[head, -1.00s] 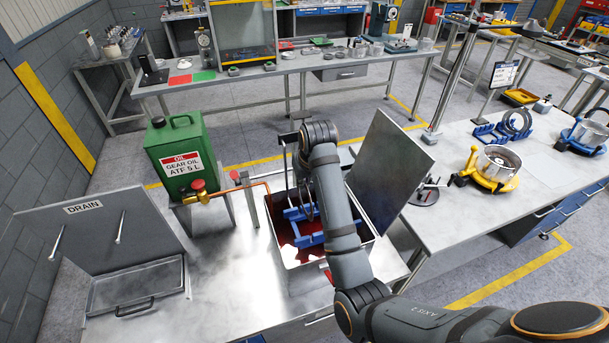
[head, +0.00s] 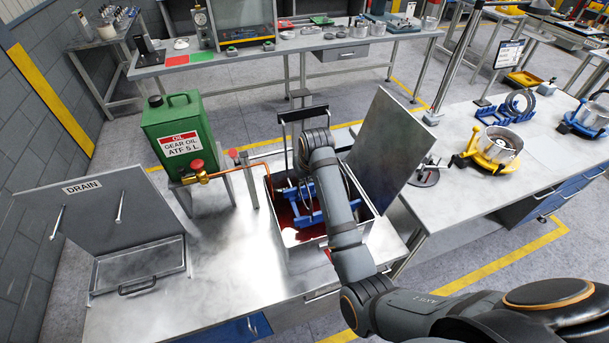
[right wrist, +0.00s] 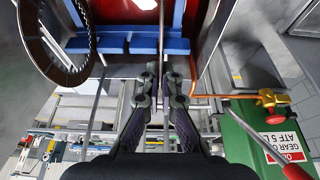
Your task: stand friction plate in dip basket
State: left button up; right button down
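The blue dip basket (head: 314,217) sits in the open metal tank of red oil; its blue bars also show in the right wrist view (right wrist: 112,45). A dark toothed friction plate (right wrist: 28,40) stands at the upper left of the right wrist view. My right gripper (right wrist: 163,84) is shut on a thin friction plate (right wrist: 161,25), seen edge-on and reaching down in front of the basket bars. Whether its lower rim sits in a slot is hidden. In the head view my right arm covers the fingertips. My left gripper is not in view.
The green oil can (head: 178,130) with its copper pipe and red-knobbed valve (head: 200,173) stands left of the tank. The basket's dark handle (head: 303,112) rises at the back. A raised metal lid (head: 389,150) stands right.

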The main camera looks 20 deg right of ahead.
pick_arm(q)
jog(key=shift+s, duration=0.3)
pick_arm(e)
jog(key=shift+f, duration=0.2)
jog(key=c, duration=1.4)
grip_release()
jog(key=shift+c, duration=0.2)
jog(key=shift+r+p, duration=0.75)
jog(key=shift+r, duration=3.3)
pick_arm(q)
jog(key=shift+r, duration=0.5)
